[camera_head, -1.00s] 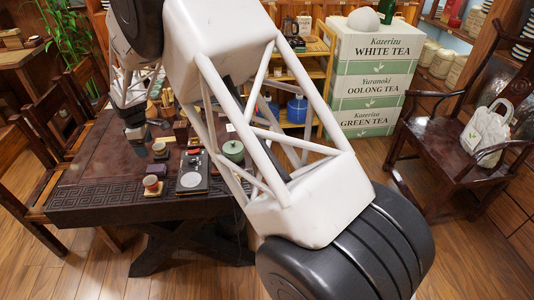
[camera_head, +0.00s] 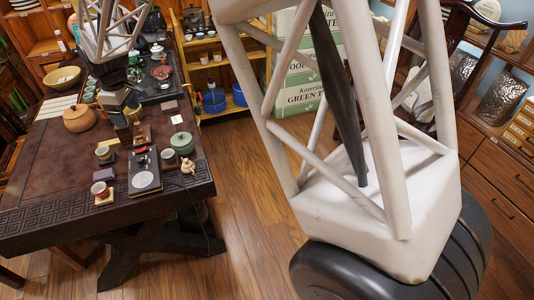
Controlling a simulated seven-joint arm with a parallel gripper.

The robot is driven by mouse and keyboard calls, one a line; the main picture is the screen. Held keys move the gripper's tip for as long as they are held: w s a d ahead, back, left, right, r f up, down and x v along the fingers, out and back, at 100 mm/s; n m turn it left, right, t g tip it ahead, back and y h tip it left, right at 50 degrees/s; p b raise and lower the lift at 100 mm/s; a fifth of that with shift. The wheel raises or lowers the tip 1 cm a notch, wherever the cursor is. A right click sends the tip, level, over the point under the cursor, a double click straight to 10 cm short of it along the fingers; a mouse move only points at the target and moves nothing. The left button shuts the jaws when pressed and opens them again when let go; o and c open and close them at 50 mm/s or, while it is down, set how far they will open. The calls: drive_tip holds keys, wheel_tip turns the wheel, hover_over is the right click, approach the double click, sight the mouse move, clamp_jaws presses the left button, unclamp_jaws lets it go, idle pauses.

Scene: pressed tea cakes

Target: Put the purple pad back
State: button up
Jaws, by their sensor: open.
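A black tray with a pale disc (camera_head: 145,172), a green lidded pot (camera_head: 181,143), a small figurine (camera_head: 188,165) and cups crowd the table's right front. A round orange-brown pot (camera_head: 79,118) stands left of my gripper. The table's left front (camera_head: 50,180) is clear.

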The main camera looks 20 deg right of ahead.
drive_tip(key=s+d+r+m, duration=0.3)
drive_tip(key=s+d+r, duration=0.2)
drive_tip(key=s+d, duration=0.4)
drive_tip(key=s+d+r+m, duration=0.3)
drive_tip(key=s+d+r, duration=0.2)
drive_tip(key=s+d, duration=0.45)
drive_tip(key=s+d+f+m+t, duration=0.1)
drive_tip(key=s+d+m, duration=0.2)
drive_tip(key=s+d, duration=0.3)
drive_tip(key=s+d+m, duration=0.4)
drive_tip(key=s+d, duration=0.3)
drive_tip(key=s, duration=0.8)
drive_tip(key=shift+s+d+f+t, duration=0.15)
drive_tip(key=shift+d+f+t, duration=0.1)
drive_tip(key=shift+f+t, duration=0.15)
drive_tip(key=shift+h, duration=0.3)
drive_tip(key=shift+c, duration=0.4)
